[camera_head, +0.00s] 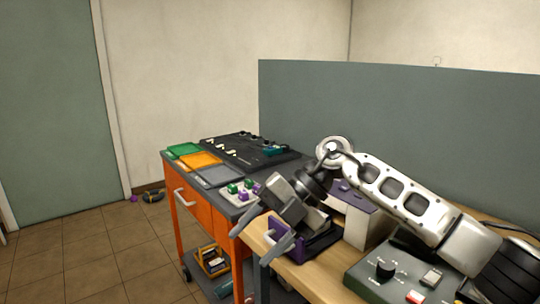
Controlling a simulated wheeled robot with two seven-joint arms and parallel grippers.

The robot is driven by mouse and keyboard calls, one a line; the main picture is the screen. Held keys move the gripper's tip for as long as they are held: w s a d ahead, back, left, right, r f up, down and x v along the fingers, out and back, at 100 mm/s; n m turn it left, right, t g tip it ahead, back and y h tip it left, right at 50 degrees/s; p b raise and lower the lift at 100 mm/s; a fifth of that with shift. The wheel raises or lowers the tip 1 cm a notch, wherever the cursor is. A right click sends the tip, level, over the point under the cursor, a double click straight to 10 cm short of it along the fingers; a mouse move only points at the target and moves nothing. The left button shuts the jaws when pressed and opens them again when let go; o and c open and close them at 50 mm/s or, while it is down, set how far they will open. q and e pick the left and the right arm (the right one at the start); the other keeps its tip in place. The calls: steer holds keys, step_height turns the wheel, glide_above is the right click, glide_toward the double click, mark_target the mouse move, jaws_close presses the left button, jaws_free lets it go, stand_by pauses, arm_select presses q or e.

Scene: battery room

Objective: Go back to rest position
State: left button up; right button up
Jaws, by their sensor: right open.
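My right arm comes in from the right over the wooden table. My right gripper (260,236) is open, with its fingers pointing down and to the left above the gap between the orange cart (196,222) and the wooden table (318,272). Nothing shows between its fingers. A purple open tray (320,243) sits on the table just right of the gripper and is partly hidden by it. My left gripper is not in view.
The cart's top holds green (183,149), orange (201,160) and grey (216,175) trays, a black board (240,148) and small green and purple blocks (246,188). A control box (400,276) stands at front right. A partition (400,130) rises behind. Floor at left is mostly clear.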

steer(key=s+a+m+y, duration=0.3)
steer(key=s+a+y, duration=0.35)
steer(key=y, duration=0.35)
steer(key=w+d+f+m+t+h, duration=0.2)
steer(key=d+f+m+t+h, duration=0.75)
steer(key=m+t, duration=1.2)
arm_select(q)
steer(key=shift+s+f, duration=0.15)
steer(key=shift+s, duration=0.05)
arm_select(e)
steer(key=s+d+f+m+g+h, duration=0.3)
steer(key=s+d+f, duration=0.3)
steer(key=f, duration=0.4)
steer(key=s+d+f+m+g+h, duration=0.3)
steer(key=s+d+f+m+g, duration=0.1)
steer(key=s+d+f, duration=0.3)
step_height(320, 180, down, 3)
steer(key=shift+s+d+r+m, duration=0.15)
steer(key=shift+s+m, duration=0.6)
steer(key=shift+s, duration=0.45)
steer(key=shift+g, duration=0.25)
